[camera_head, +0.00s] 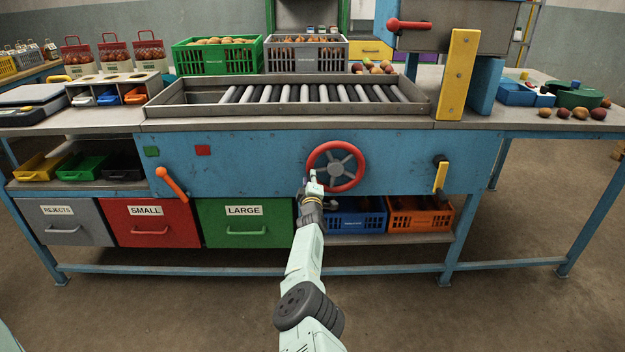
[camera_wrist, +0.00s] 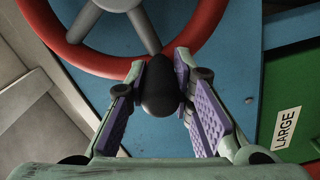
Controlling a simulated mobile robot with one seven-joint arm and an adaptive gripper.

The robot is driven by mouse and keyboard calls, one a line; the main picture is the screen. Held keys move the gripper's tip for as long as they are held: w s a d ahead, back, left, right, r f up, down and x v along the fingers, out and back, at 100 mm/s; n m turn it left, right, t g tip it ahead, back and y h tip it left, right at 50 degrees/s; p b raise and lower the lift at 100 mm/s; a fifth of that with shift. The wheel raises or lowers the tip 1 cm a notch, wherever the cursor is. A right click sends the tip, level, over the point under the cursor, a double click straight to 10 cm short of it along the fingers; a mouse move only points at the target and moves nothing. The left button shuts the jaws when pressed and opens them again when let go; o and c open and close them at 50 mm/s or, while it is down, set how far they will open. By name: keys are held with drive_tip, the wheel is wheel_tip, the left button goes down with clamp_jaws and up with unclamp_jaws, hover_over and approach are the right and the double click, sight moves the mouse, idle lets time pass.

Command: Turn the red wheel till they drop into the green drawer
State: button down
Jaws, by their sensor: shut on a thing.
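The red wheel (camera_head: 362,163) is mounted on the blue front panel of the bench, with grey spokes. Its red rim (camera_wrist: 90,62) fills the top of the wrist view. My gripper (camera_head: 313,182) is at the wheel's lower left edge. In the wrist view its purple-padded fingers (camera_wrist: 157,95) are shut on a dark knob (camera_wrist: 158,80) at the wheel's rim. The green drawer (camera_head: 270,228), labelled LARGE, is below the panel, left of my arm, and looks closed. Part of it shows at the right of the wrist view (camera_wrist: 277,92).
A grey roller tray (camera_head: 300,112) on the bench looks empty. Crates of produce, one green (camera_head: 185,62), stand behind it. Red SMALL (camera_head: 150,240) and grey REJECTS (camera_head: 60,238) drawers are farther left. An orange lever (camera_head: 172,184) is left of the wheel; blue (camera_head: 355,226) and orange crates sit below.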

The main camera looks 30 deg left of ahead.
drive_tip(key=shift+a+r, duration=0.1)
drive_tip(key=shift+r, duration=0.65)
drive_tip(key=c, duration=1.7)
unclamp_jaws()
drive_tip(key=o, duration=0.3)
drive_tip(key=shift+f, duration=0.2)
drive_tip(key=shift+f, duration=0.1)
